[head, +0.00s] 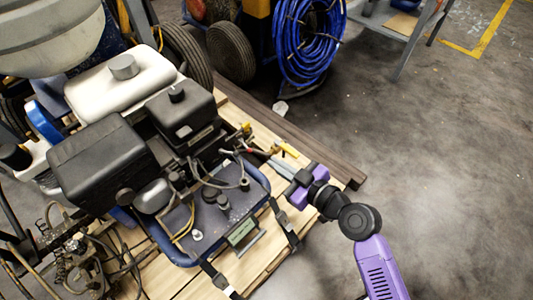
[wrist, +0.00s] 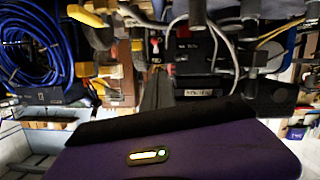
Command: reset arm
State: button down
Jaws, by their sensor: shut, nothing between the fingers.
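My purple arm reaches in from the lower right of the head view. My gripper (head: 272,164) is shut and empty, with its grey fingers pointing left over the right side of the line striper (head: 97,165). The fingertips are close to its hoses and a yellow-handled fitting (head: 290,150); I cannot tell whether they touch. In the wrist view my gripper (wrist: 157,78) shows its dark fingers together, pointing at the machine's hoses and fittings. The purple gripper body fills the bottom of that view.
The machine has a white tank (head: 115,82) and a blue-framed tray (head: 222,222) with hoses. It stands on a wooden pallet (head: 262,118). A coiled blue hose (head: 310,42) and black wheels (head: 231,52) are behind. The concrete floor (head: 440,150) at right is clear.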

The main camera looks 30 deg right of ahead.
jog(key=shift+s+d, duration=0.15)
jog(key=shift+s, duration=0.25)
dwell(0.3)
jog(key=s+d+r+m+t+h, duration=0.2)
jog(key=s+d+r+m+h, duration=0.25)
jog(key=s+m, duration=0.2)
jog(key=s+a+r+n+g, duration=0.1)
jog(key=s+a+r, duration=0.15)
jog(key=s, duration=0.85)
jog(key=s+a+r, duration=0.2)
jog(key=s+a, duration=0.2)
jog(key=s, duration=0.8)
notch_tip(320, 180, up, 26)
jog(key=p, duration=2.6)
jog(key=shift+s+g+y+p, duration=0.15)
jog(key=shift+g+y+p, duration=0.15)
jog(key=shift+y+p, duration=0.1)
